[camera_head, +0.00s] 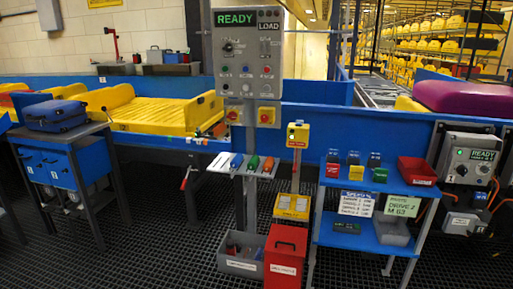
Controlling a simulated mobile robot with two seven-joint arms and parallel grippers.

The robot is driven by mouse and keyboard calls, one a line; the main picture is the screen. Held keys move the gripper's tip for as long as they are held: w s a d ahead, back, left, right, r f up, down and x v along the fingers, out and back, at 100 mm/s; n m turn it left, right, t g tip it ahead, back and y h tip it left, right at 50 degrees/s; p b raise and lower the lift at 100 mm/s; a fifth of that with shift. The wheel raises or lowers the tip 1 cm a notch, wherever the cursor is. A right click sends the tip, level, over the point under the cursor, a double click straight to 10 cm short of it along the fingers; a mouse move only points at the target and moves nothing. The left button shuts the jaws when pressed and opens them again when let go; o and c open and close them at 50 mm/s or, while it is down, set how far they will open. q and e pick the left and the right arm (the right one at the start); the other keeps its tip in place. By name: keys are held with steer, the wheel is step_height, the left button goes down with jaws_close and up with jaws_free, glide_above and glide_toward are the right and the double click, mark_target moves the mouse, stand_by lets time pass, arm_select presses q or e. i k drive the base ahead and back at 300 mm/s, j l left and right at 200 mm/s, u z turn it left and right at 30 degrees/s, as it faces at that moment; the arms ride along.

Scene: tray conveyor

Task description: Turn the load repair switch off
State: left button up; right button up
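A grey control panel (248,55) stands upright on a post near the middle. A green "READY" display and the word "LOAD" show at its top. A dark rotary knob (228,47) sits on its left side, with several small buttons and lamps around it. Which of these is the load repair switch, and its setting, is too small to tell. Neither of my grippers is in view.
A blue shelf (375,235) with small bins and a red toolbox (286,257) stand low in front. A blue conveyor holds a yellow tray (160,113). A cart (68,165) is at left. Dark floor is open in front.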

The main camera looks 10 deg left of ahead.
mark_target(232, 115)
steer(key=i+j+z, duration=0.25)
steer(key=i+j, duration=0.15)
steer(key=j, duration=0.2)
steer(key=i+j+z, duration=0.25)
steer(key=j, duration=0.4)
steer(key=i+j+z, duration=0.1)
steer(key=i+j, duration=0.15)
steer(key=i+j+z, duration=0.15)
steer(key=j, duration=0.3)
steer(key=i+j+z, duration=0.1)
steer(key=j, duration=0.3)
